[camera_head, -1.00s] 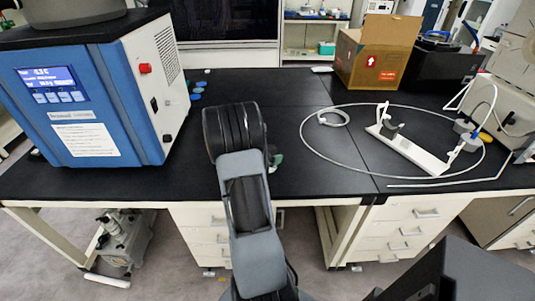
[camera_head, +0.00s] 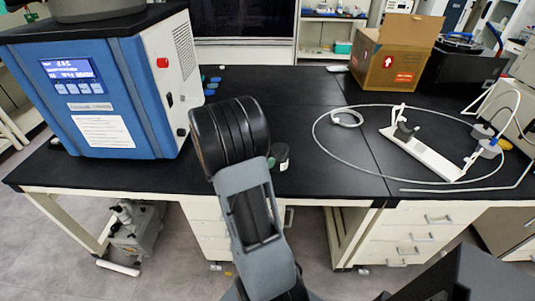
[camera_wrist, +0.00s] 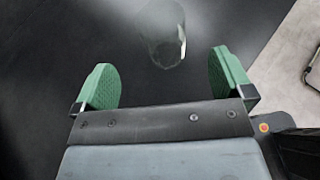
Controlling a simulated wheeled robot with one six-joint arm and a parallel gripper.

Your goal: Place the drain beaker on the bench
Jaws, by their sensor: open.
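The clear glass drain beaker (camera_wrist: 163,32) is on the black bench top (camera_wrist: 60,35), at the top middle of the wrist view. It looks empty. My gripper (camera_wrist: 163,80) is open, with its two green fingers wide apart. The beaker lies ahead of the gap between the fingertips, apart from both. In the head view my arm hides most of the gripper. A small greenish shape (camera_head: 280,157) shows just right of my arm over the bench; I cannot tell there how much is finger and how much is beaker.
The blue and white freeze dryer (camera_head: 110,90) stands at the bench's left. A white stand (camera_head: 425,155) with looped tubing is at the right. A cardboard box (camera_head: 390,60) stands behind it. Small blue caps (camera_head: 212,85) lie near the dryer. The bench's middle is mostly clear.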

